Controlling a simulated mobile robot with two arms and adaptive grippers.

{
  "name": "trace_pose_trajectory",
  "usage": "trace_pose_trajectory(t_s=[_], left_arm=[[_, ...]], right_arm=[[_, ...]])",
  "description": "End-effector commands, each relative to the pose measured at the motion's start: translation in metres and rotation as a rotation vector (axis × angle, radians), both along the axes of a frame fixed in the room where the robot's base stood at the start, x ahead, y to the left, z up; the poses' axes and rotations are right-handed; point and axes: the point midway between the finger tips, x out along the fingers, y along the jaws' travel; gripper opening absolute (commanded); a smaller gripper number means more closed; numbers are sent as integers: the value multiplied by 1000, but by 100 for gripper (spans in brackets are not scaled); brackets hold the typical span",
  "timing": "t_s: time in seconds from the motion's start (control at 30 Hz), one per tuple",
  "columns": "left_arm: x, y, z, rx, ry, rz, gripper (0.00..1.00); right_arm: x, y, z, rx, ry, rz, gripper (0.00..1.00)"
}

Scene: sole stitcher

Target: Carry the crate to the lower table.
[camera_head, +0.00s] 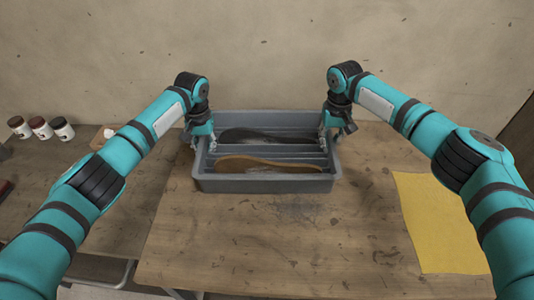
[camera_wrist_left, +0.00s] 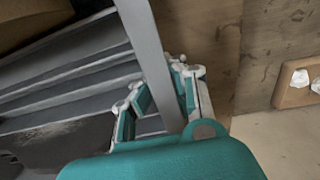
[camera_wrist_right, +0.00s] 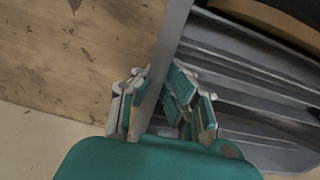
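The grey crate (camera_head: 265,185) sits at the back of the wooden table in front of me, with an orange-brown sole (camera_head: 265,164) and a dark sole (camera_head: 255,135) inside. My left gripper (camera_head: 207,138) is shut on the crate's left wall; that wall runs between its fingers in the left wrist view (camera_wrist_left: 158,95). My right gripper (camera_head: 332,128) is shut on the right wall, also between the fingers in the right wrist view (camera_wrist_right: 163,90). The lower table (camera_head: 50,175) is at the left. I cannot tell whether the crate's underside touches the wood.
Several small jars (camera_head: 40,128) and a small wooden block with a white item (camera_head: 103,136) stand at the back of the lower table. A yellow sheet (camera_head: 440,225) lies on the right of the higher table (camera_head: 260,250). The wood in front of the crate is clear.

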Motion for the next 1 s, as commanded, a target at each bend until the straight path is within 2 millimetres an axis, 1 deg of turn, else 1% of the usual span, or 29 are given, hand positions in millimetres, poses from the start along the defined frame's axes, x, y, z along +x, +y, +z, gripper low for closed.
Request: trace_pose_trajectory(t_s=[0.47,0.67,0.87,1.0], left_arm=[[0,0,0,0,-1,0,0],[1,0,5,0,-2,0,0],[1,0,19,0,-2,0,0],[1,0,33,0,-2,0,0]], right_arm=[[1,0,2,1,-3,0,0],[1,0,6,2,-4,0,0],[1,0,20,1,-4,0,0],[1,0,34,1,-4,0,0]])
